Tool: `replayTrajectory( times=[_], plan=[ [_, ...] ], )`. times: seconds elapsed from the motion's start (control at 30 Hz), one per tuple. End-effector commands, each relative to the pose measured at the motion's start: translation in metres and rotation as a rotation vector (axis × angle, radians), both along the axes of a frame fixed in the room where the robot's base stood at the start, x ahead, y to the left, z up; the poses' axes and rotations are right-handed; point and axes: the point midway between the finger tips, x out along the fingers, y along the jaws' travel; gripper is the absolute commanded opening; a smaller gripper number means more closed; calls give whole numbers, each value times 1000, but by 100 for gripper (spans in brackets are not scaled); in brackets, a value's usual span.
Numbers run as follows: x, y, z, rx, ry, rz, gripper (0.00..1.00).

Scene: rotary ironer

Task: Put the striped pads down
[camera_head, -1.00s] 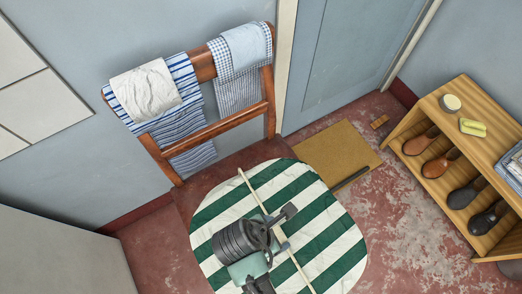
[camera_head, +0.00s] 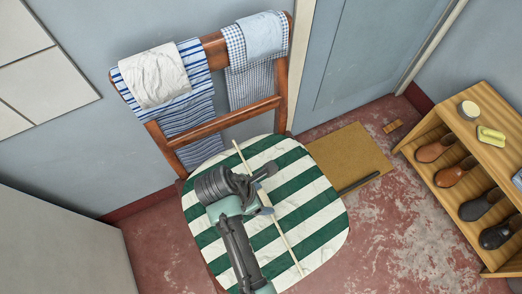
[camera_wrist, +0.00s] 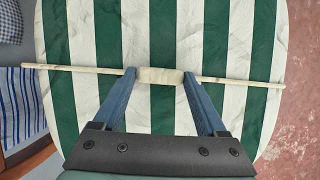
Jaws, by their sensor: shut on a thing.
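A large rounded pad (camera_head: 310,222) with green and white stripes fills the lower middle of the head view. It also fills most of the wrist view (camera_wrist: 160,30). A thin pale stick (camera_wrist: 75,68) lies across the pad, with a thicker pale grip (camera_wrist: 159,76) at its middle. My gripper (camera_head: 265,192) is above the pad; in the wrist view its two blue fingers (camera_wrist: 159,80) are shut on that grip. The pad's underside and what is beneath it are hidden. I see only one such pad clearly.
A wooden rail frame (camera_head: 225,124) behind the pad carries striped and checked cloths (camera_head: 188,100). A tan mat (camera_head: 350,160) lies on the worn red floor by the door. A wooden shelf (camera_head: 455,145) with several shoes stands at right.

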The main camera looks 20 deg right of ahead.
Motion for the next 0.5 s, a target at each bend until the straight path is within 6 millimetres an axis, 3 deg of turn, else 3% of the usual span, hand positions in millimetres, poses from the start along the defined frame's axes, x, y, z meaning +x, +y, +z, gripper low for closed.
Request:
replayTrajectory(
  times=[0.27,0.5],
  plan=[
    [3,0,-35,-1,-4,1,0],
    [5,0,-35,-1,-5,1,0]
  ],
)
